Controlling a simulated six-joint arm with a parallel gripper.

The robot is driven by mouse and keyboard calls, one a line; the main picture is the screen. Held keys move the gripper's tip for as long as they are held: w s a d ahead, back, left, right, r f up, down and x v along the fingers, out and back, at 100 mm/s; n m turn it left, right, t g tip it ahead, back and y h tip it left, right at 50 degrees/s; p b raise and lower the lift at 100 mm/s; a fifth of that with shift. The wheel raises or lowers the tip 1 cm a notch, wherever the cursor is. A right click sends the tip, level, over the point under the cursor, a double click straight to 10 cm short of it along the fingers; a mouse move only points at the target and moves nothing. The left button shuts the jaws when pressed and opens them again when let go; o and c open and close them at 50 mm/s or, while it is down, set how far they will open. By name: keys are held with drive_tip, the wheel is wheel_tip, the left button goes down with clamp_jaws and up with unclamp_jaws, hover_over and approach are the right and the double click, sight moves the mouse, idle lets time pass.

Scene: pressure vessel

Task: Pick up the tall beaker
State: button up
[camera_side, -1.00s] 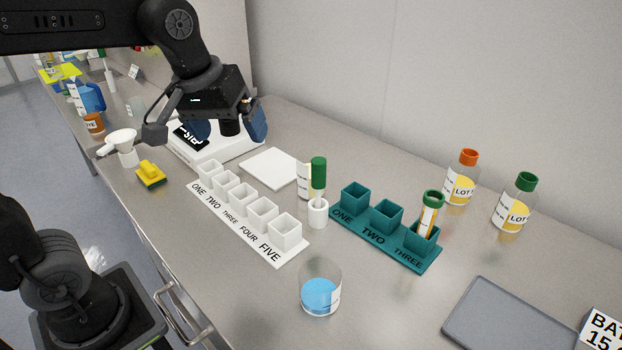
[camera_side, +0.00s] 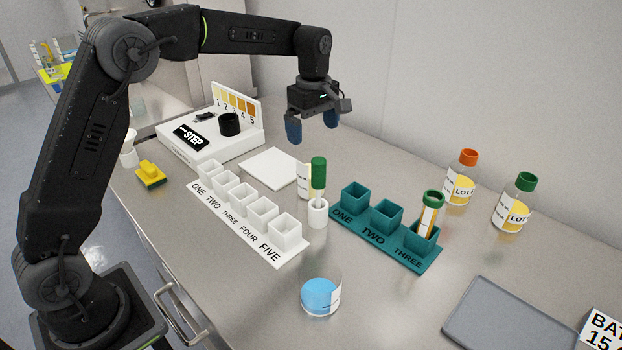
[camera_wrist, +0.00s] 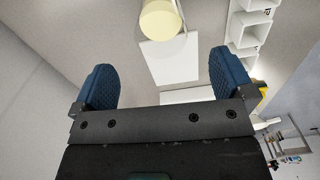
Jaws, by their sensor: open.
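A clear vessel with a white label, which looks like the tall beaker (camera_side: 304,180), stands on the bench beside the white square tile (camera_side: 268,167). It is partly hidden behind a green-capped stick in a small white holder. In the wrist view a clear vessel with pale yellow contents (camera_wrist: 160,20) shows at the top edge, cut off; it seems to be the same one. My gripper (camera_side: 312,128) is open and empty, with blue fingers pointing down, above and behind the vessel. Both fingers also show in the wrist view (camera_wrist: 163,75), with nothing between them.
A low beaker of blue liquid (camera_side: 320,296) stands in front. A white numbered rack (camera_side: 248,236) and a teal rack (camera_side: 376,236) flank the green-capped stick (camera_side: 318,175). Two bottles (camera_side: 462,180) stand at right, a grey tray (camera_side: 510,318) at front right, and a white device (camera_side: 190,148) at left.

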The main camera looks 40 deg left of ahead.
sight(303, 157)
drive_tip(key=shift+a+f, duration=0.2)
drive_tip(key=shift+f, duration=2.45)
drive_tip(key=shift+a+f, duration=0.2)
drive_tip(key=shift+f, duration=2.4)
drive_tip(key=c, duration=1)
drive_tip(key=shift+r, duration=0.1)
